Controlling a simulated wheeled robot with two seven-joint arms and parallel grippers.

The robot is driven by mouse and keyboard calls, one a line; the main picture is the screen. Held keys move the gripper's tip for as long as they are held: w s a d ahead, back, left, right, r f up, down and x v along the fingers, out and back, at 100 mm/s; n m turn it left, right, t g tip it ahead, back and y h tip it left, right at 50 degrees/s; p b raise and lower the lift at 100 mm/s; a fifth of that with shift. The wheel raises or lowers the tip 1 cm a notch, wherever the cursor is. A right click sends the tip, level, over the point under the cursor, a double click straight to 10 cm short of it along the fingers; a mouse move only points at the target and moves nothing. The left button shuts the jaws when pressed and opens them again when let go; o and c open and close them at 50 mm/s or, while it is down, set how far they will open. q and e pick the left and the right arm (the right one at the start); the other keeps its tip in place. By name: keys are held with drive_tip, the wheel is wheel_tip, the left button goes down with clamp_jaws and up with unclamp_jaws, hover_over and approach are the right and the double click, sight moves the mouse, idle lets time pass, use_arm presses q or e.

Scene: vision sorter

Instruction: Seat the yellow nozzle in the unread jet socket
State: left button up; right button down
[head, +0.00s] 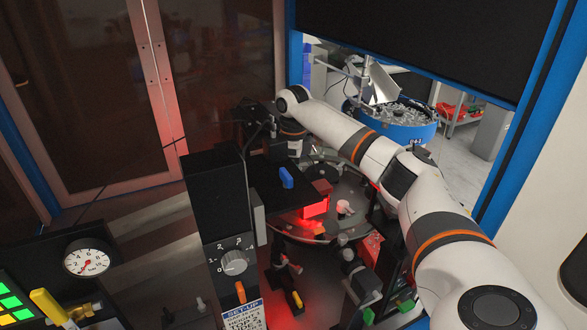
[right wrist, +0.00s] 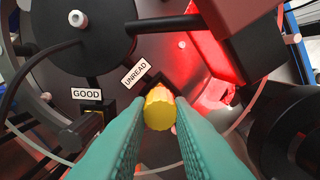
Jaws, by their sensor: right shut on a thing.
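In the right wrist view, the yellow nozzle (right wrist: 159,112) is held between the teal fingers of my right gripper (right wrist: 160,103), its faceted end towards the camera. The UNREAD label (right wrist: 136,72) is just beyond it to the upper left. A dark block beside that label, beyond the nozzle, appears to be the unread jet socket (right wrist: 152,79); the nozzle and fingers hide part of it. I cannot tell whether the nozzle touches or enters it. In the head view my right arm reaches to the back of the machine, and its fingers cannot be made out. My left gripper is not in view.
A GOOD label (right wrist: 87,94) marks a neighbouring station at left. In the head view a black column (head: 220,200) with a dial stands in front of the glass disc.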

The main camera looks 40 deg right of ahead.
drive_tip(key=shift+f, duration=0.4)
drive_tip(key=c, duration=0.8)
unclamp_jaws()
drive_tip(key=shift+r, duration=3.95)
